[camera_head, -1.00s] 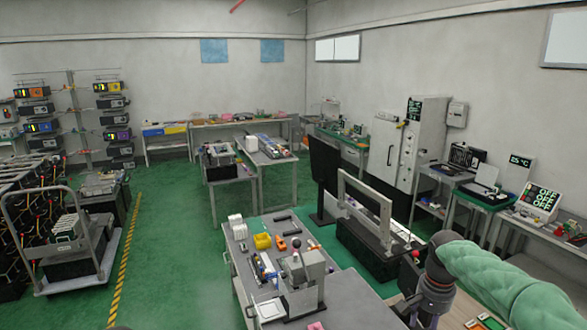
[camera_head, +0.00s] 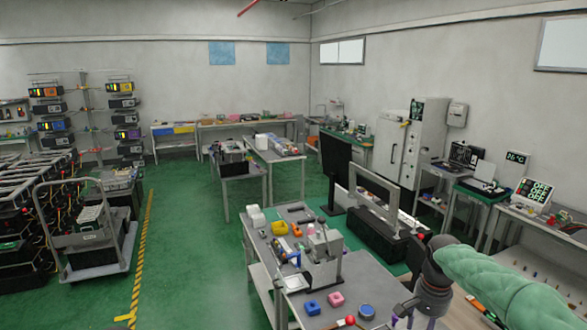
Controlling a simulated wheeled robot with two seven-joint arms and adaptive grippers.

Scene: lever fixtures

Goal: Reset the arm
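My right arm comes in from the right in a green sleeve. Its gripper (camera_head: 418,305) points down at the lower edge of the view, at the right side of the grey workbench (camera_head: 372,272). Its fingertips are small and partly cut off, so I cannot tell whether it is open or shut. A grey metal fixture (camera_head: 322,258) stands on the bench, left of this gripper and apart from it. A red-tipped piece (camera_head: 350,320) shows at the bench's near edge, partly cut off. My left gripper is not in view.
The bench also holds a blue block (camera_head: 312,307), a pink block (camera_head: 336,298), a blue round item (camera_head: 366,311) and a yellow bin (camera_head: 279,228). A loaded cart (camera_head: 90,245) stands at left. Green floor (camera_head: 190,270) is clear between cart and bench.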

